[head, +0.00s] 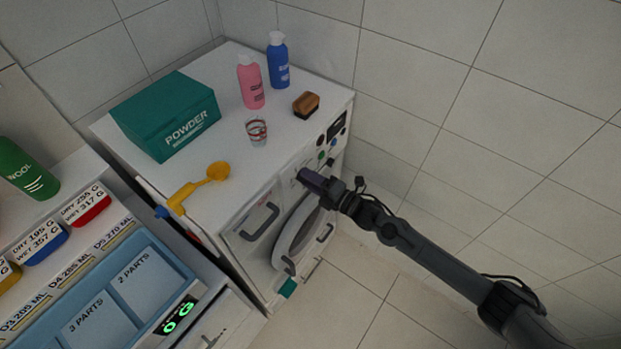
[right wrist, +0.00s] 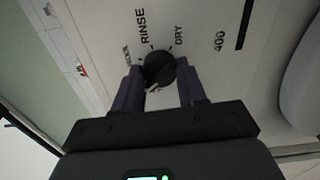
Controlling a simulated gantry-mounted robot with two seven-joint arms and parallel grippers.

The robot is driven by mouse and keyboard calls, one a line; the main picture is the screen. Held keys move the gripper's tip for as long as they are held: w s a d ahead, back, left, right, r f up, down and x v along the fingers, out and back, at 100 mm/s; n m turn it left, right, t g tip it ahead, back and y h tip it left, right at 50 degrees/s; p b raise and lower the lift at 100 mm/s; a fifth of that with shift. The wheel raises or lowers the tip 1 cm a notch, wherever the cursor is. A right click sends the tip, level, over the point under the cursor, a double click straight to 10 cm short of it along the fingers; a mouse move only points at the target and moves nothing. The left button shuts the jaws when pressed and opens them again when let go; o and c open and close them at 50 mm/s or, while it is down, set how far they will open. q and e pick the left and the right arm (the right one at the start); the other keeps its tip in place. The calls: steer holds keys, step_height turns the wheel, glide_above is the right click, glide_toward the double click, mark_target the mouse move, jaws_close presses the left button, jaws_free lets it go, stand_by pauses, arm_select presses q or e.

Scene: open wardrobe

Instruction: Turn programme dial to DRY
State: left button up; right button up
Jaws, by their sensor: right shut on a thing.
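The programme dial (right wrist: 160,68) is a round black knob on the white panel of the washing machine (head: 235,195). In the right wrist view, RINSE is printed above it to the left, DRY above it to the right. A third label at the left is partly hidden. A pale mark shows at the dial's lower left edge, away from DRY. My right gripper (head: 306,177) is at the machine's front panel, its two dark fingers (right wrist: 159,77) shut on either side of the dial. In the head view the gripper hides the dial. My left gripper is not in view.
On the machine top stand a green powder box (head: 168,114), pink bottle (head: 251,84), blue bottle (head: 278,62), brush (head: 306,104), glass (head: 257,131) and yellow scoop (head: 205,181). The round door (head: 287,253) is below my gripper. A blue tray (head: 107,300) is at lower left.

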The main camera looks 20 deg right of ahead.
steer(key=m+p, duration=0.9)
steer(key=m, duration=2.3)
steer(key=shift+m, duration=0.4)
steer(key=o, duration=1.1)
steer(key=shift+c, duration=0.2)
